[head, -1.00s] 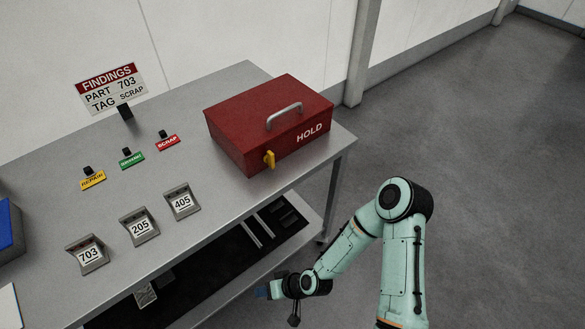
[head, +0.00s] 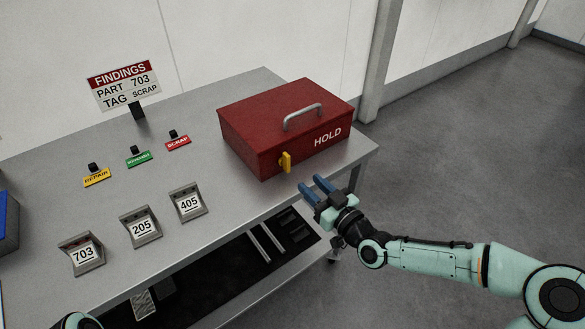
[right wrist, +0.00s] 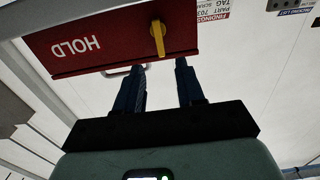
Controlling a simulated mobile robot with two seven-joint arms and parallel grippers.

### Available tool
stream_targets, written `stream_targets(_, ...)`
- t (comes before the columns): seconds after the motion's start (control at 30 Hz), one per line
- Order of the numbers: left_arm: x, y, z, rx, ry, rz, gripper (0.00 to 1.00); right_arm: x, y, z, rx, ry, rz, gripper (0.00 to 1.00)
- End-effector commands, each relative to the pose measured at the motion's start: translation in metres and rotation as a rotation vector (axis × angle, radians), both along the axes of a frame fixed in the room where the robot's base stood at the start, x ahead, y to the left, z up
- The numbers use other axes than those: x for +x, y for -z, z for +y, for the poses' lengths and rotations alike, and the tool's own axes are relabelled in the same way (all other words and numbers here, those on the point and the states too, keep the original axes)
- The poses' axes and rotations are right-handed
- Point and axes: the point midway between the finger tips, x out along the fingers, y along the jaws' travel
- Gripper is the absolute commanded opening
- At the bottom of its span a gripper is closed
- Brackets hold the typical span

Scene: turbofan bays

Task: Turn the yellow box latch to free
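The yellow latch (head: 285,162) is on the front face of the red box (head: 262,150) marked HOLD, which stands shut on the grey table. The latch stands roughly upright in the head view. It also shows in the right wrist view (right wrist: 158,38), hanging on the upside-down box front (right wrist: 115,45). My right gripper (head: 316,186) is open and empty, in front of the box and a little right of and below the latch, apart from it. Its two blue fingers also show in the right wrist view (right wrist: 160,72). My left gripper is not in view.
Numbered holders 703 (head: 83,254), 205 (head: 141,227) and 405 (head: 188,202) stand left on the table (head: 225,214). Behind them are yellow, green and red tags (head: 178,142) and a FINDINGS sign (head: 123,84). The floor right of the table is clear.

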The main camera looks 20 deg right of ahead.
Motion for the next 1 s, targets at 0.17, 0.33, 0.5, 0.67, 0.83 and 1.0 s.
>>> stream_targets(0.17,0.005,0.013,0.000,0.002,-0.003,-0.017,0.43,0.031,0.002,0.013,0.005,-0.002,-0.001,0.38)
stream_targets(0.33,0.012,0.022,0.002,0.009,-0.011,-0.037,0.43,0.058,0.002,0.022,0.006,-0.002,0.000,0.38)
stream_targets(0.5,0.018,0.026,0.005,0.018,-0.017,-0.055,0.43,0.079,0.001,0.029,0.005,-0.002,0.001,0.38)
stream_targets(0.67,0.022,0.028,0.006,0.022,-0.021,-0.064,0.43,0.089,0.001,0.033,0.005,-0.001,0.002,0.38)
stream_targets(0.83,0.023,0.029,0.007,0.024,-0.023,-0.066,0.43,0.091,0.001,0.033,0.002,0.000,0.003,0.38)
stream_targets(1.0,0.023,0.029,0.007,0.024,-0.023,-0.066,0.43,0.091,0.001,0.033,0.002,0.000,0.003,0.38)
